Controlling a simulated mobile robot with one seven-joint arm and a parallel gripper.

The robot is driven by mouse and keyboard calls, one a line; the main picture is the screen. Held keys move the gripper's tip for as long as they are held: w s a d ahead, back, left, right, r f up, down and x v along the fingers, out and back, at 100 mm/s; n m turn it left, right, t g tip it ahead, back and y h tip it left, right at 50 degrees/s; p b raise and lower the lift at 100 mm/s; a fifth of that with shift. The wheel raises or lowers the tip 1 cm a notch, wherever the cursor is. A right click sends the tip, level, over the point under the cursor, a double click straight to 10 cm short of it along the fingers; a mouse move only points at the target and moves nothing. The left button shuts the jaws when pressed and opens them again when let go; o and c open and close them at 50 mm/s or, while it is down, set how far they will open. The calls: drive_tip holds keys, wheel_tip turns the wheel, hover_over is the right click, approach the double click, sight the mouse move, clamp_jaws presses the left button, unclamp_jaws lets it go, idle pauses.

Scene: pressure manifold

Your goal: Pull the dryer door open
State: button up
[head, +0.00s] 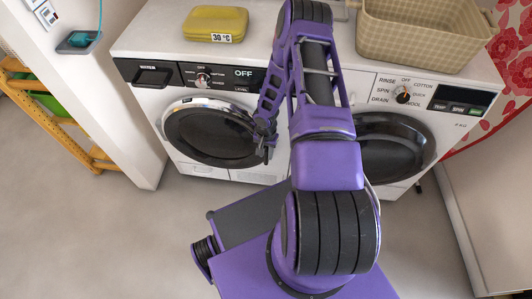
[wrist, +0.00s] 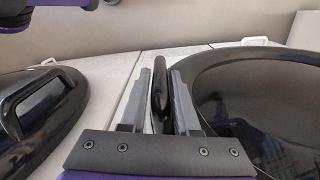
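The dryer is the left machine, with a "WATER" drawer and a display reading OFF. Its round dark door (head: 208,134) looks shut in the head view and fills the right side of the wrist view (wrist: 262,100). My gripper (head: 267,154) is at the door's right edge in the head view. In the wrist view my gripper (wrist: 163,92) has its fingers apart, with the slim black door handle (wrist: 159,78) standing between them. A light gap shows beside the handle, so the fingers do not look closed on it. My arm hides part of the area between the machines.
The washer (head: 455,125) stands to the right, its door (head: 395,158) partly behind my arm. Its door handle (wrist: 30,98) shows at left in the wrist view. A yellow box (head: 215,22) and a beige basket (head: 415,35) sit on top.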

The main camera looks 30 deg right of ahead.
clamp_jaws()
drive_tip(key=shift+d, duration=0.1)
idle(1.0)
